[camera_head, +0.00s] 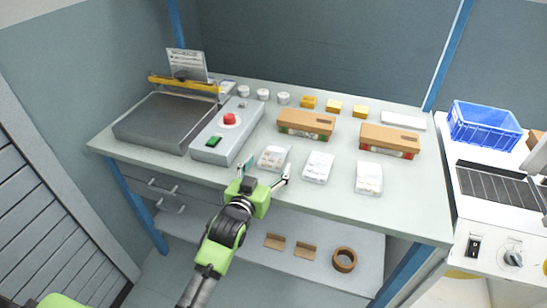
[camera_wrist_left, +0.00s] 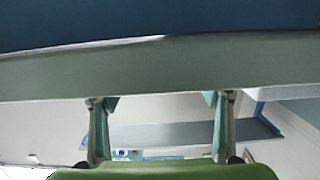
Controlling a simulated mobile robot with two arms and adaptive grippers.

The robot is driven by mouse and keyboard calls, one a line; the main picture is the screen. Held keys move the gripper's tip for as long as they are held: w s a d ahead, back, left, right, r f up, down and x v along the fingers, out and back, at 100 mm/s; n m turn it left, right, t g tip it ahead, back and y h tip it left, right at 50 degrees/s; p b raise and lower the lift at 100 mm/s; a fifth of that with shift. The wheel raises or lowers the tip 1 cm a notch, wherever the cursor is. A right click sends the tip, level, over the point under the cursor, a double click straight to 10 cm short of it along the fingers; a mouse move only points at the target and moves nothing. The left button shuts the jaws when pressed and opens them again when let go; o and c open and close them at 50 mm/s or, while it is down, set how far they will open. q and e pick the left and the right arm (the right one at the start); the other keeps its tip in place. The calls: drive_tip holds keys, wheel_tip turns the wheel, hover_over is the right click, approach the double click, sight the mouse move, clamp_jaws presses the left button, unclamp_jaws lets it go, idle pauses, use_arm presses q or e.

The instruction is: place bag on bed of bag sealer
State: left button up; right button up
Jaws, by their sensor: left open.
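The bag sealer stands on the left of the bench, with a dark grey flat bed (camera_head: 160,122), a yellow bar (camera_head: 183,84) behind it and a grey control box with a red button (camera_head: 230,119). The bed is bare. Three clear bags with pale contents lie along the front of the bench: a left bag (camera_head: 273,157), a middle bag (camera_head: 319,167) and a right bag (camera_head: 369,178). My left gripper (camera_head: 267,172) is open and empty at the bench's front edge, just in front of the left bag. In the left wrist view its fingers (camera_wrist_left: 160,102) are spread; no bag shows there.
Two brown boxes, a left one (camera_head: 306,124) and a right one (camera_head: 389,140), stand behind the bags. Small yellow blocks (camera_head: 333,106) and white round pieces (camera_head: 263,94) line the back. A lower shelf holds a tape roll (camera_head: 344,259). A blue crate (camera_head: 485,125) is at right.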

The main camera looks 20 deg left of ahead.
sight(273, 155)
use_arm(q)
drive_tip(key=shift+w, duration=0.65)
drive_tip(key=w, duration=0.3)
drive_tip(key=shift+w+f, duration=0.1)
drive_tip(key=shift+f, duration=0.25)
drive_tip(key=shift+w+f, duration=0.1)
drive_tip(key=shift+w, duration=0.3)
drive_tip(key=c, duration=1.3)
drive_tip(key=shift+c, duration=0.3)
use_arm(e)
drive_tip(key=shift+s+d+r, duration=0.1)
drive_tip(key=shift+s+d, duration=0.15)
drive_tip(key=shift+s, duration=0.7)
